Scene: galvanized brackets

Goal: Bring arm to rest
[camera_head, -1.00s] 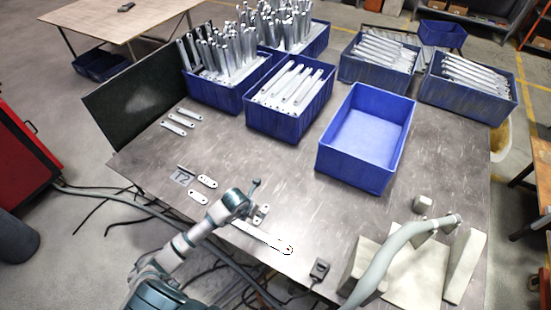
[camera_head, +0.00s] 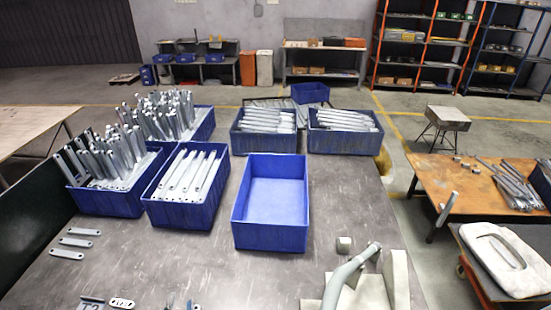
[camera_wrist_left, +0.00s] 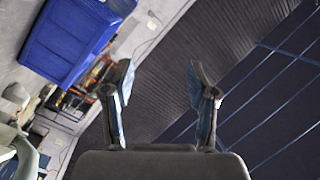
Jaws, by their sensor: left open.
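My left gripper (camera_wrist_left: 161,80) shows in the left wrist view with its two fingers spread apart and nothing between them. In the head view only small dark parts show at the bottom edge, left of centre, and I cannot tell clearly whether they are its fingertips. The rest of the left arm is out of that view. An empty blue bin (camera_head: 271,243) stands in the middle of the table (camera_head: 205,270). A blue bin also shows in the wrist view (camera_wrist_left: 68,40), ahead of and apart from the fingers. My right gripper does not show.
Blue bins of metal brackets (camera_head: 183,213) (camera_head: 264,143) (camera_head: 343,145) stand along the table's back. Loose brackets (camera_head: 75,242) lie at the left. A grey curved pipe (camera_head: 345,275) and a small block (camera_head: 344,244) are at the front right. The table's middle front is bare.

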